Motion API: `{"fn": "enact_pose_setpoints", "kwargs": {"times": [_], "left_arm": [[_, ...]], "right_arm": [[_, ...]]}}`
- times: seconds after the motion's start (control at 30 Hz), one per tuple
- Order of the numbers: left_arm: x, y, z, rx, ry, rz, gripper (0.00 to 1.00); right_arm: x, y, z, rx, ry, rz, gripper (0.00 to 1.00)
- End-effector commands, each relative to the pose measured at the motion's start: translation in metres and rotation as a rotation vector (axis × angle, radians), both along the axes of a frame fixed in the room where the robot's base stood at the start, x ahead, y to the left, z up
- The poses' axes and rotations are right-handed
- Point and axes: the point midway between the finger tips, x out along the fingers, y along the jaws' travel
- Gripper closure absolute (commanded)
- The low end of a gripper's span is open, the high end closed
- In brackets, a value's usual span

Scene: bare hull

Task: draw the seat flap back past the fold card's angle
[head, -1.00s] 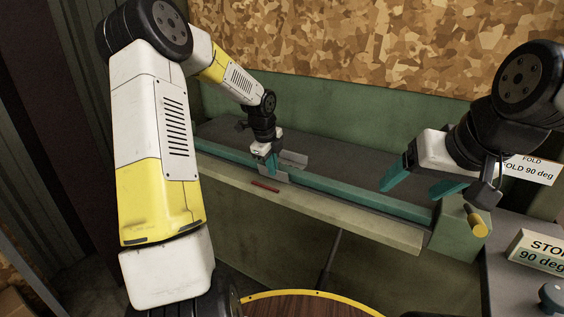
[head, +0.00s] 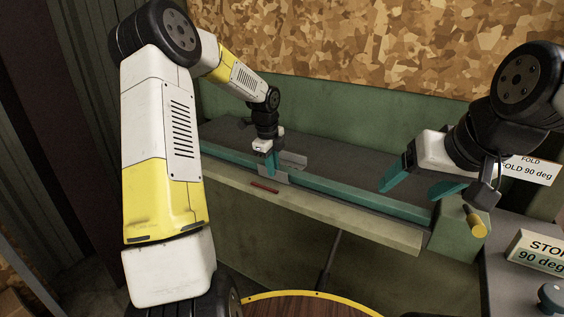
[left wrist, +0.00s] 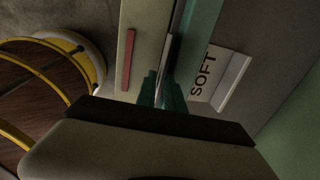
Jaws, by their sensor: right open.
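A small grey metal sheet lies at the teal bar of the long bench, with its seat flap (head: 277,178) standing at the front. Its rear part (head: 293,159) shows behind my gripper, and in the left wrist view this part (left wrist: 217,76) is marked SOFT. My left gripper (head: 272,169) points down over the flap; in the left wrist view its teal fingers (left wrist: 161,82) are close together around the flap's thin edge. They hide part of it. My right gripper (head: 408,189) is open and empty above the bar's right end. The fold card (head: 525,168) reads FOLD 90 deg.
The teal bar (head: 350,196) runs along the bench behind a pale front board (head: 340,217) with a red strip (head: 264,187). A yellow-tipped handle (head: 475,222) and a STOP 90 deg block (head: 540,256) stand right. A round yellow-rimmed wooden top (head: 300,304) is in front.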

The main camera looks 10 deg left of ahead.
Motion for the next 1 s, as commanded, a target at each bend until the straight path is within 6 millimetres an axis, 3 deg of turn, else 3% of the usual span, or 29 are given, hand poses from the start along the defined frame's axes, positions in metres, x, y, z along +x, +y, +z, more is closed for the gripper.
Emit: {"fn": "enact_pose_setpoints", "kwargs": {"times": [0.17,0.4,0.6,1.0], "left_arm": [[-0.001,0.001,0.009,0.0,-0.001,0.001,0.87],[-0.008,0.003,0.049,0.0,-0.003,0.002,0.87],[-0.012,0.005,0.072,0.0,-0.001,0.001,0.87],[-0.013,0.005,0.077,0.0,0.0,0.0,0.87]], "right_arm": [[0.0,0.0,0.0,0.0,0.0,0.0,0.25],[0.0,0.0,0.0,0.0,0.0,0.0,0.25],[0.0,0.0,0.0,0.0,0.0,0.0,0.25],[0.0,0.0,0.0,0.0,0.0,0.0,0.25]]}}
